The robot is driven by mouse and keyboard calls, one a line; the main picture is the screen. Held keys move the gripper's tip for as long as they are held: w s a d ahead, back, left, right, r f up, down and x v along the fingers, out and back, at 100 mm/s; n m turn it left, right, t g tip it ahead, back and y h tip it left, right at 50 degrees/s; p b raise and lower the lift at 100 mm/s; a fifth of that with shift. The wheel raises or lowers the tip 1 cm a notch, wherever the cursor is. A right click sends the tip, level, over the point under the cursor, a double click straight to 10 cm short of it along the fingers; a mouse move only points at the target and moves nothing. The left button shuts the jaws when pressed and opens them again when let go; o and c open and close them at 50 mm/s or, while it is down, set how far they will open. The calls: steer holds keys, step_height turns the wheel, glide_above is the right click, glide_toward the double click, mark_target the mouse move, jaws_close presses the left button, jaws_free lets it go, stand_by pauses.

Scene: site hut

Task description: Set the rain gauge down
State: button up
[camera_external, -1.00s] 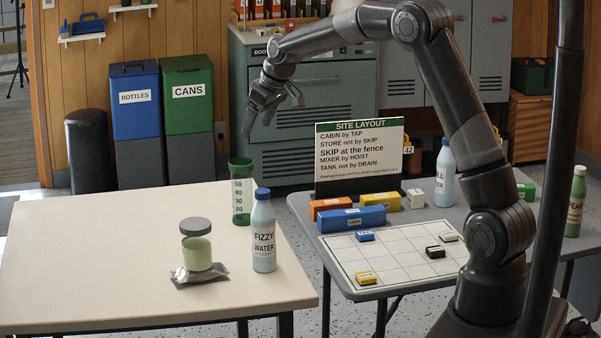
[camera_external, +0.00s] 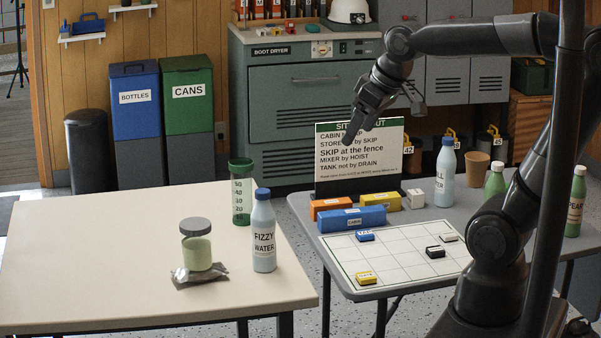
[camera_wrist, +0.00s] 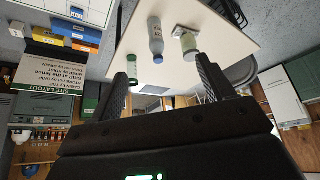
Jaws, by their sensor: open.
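A lidded jar of pale green stuff (camera_external: 197,250) stands on a crumpled silver packet. The grey table holds a grid board (camera_external: 395,252), several blocks, the sign (camera_external: 360,170), a paper cup (camera_external: 477,170) and bottles. The left of the cream table is clear.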

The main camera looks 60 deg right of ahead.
steer(key=s+a+f, duration=0.1)
steer(key=s+f, duration=0.2)
steer(key=s, duration=0.4)
steer(key=shift+a, duration=0.1)
stand_by(1.0)
